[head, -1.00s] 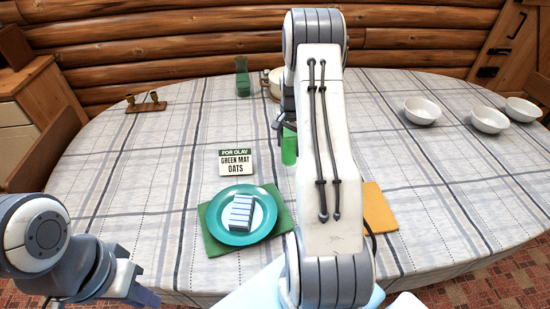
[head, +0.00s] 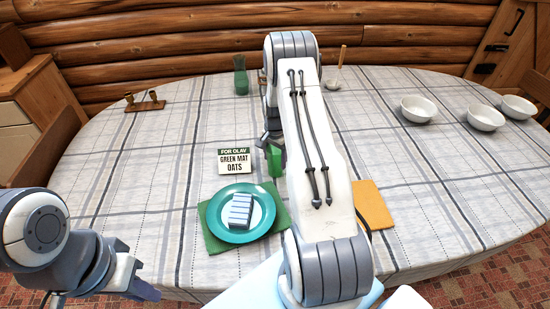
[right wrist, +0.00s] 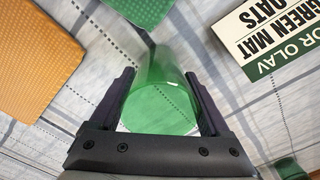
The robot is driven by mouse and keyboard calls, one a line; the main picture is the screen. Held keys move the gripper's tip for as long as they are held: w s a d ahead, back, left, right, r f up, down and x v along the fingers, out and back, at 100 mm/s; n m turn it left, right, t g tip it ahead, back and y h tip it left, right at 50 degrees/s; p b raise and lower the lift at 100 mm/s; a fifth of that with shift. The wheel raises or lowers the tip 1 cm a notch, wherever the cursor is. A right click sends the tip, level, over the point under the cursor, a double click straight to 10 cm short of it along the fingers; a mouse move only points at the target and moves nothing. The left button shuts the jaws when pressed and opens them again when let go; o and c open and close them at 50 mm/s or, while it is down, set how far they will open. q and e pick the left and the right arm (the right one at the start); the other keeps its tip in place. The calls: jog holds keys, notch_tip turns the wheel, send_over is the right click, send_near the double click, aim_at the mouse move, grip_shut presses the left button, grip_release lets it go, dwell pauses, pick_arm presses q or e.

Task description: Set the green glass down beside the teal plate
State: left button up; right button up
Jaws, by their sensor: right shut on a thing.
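The green glass (head: 275,161) is near the middle of the table, behind and to the right of the teal plate (head: 215,224). My right gripper (head: 273,147) is shut on the glass, which also shows between its fingers in the right wrist view (right wrist: 160,105). I cannot tell whether the glass touches the cloth. The plate lies on a green mat (head: 215,246) and bears a striped block (head: 240,210). The mat's edge shows in the right wrist view (right wrist: 142,10). My left gripper (head: 142,272) looks open and empty at the lower left.
A sign (head: 234,161) reading "FOR OLAV GREEN MAT OATS" stands behind the plate. An orange mat (head: 372,205) lies right of my right arm. A green holder (head: 241,84) is at the back. White bowls (head: 418,109) stand at the right. The cloth left of the plate is clear.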

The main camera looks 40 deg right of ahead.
jog(key=o, duration=1.4)
jog(key=shift+o, duration=0.2)
